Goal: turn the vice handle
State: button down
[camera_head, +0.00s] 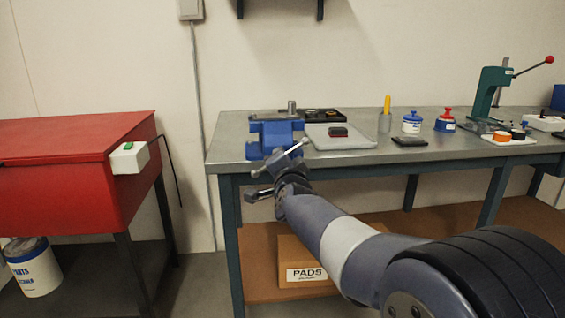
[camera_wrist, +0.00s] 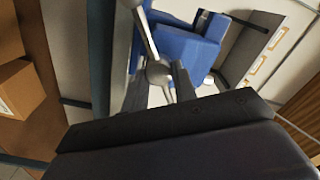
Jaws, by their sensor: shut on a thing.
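The blue vice (camera_head: 272,133) is mounted at the left front corner of the workbench. Its silver vice handle (camera_head: 296,147) is a bar with rounded ends, tilted up to the right in front of the vice. My gripper (camera_head: 280,166) is at the front of the vice and shut on the handle. In the wrist view the blue vice body (camera_wrist: 190,50) is beyond the fingers. The handle's bar and round knob (camera_wrist: 157,73) show between the two fingers of my gripper (camera_wrist: 160,82).
The grey workbench (camera_head: 440,151) holds a tray (camera_head: 345,142), bottles and a green press (camera_head: 488,92) to the right. A red cabinet (camera_head: 70,140) stands at the left. A cardboard box (camera_head: 290,258) sits on the lower shelf. A floor gap separates cabinet and bench.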

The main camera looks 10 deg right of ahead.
jog(key=shift+r, duration=0.25)
jog(key=c, duration=1.1)
grip_release()
jog(key=shift+w+f, duration=0.15)
jog(key=shift+f, duration=0.05)
jog(key=shift+c, duration=0.2)
jog(key=s+p, duration=0.1)
jog(key=s, duration=0.9)
jog(key=shift+s+p, duration=0.35)
jog(key=shift+s, duration=0.05)
jog(key=w+b, duration=0.1)
jog(key=w, duration=0.9)
jog(key=shift+w, duration=0.35)
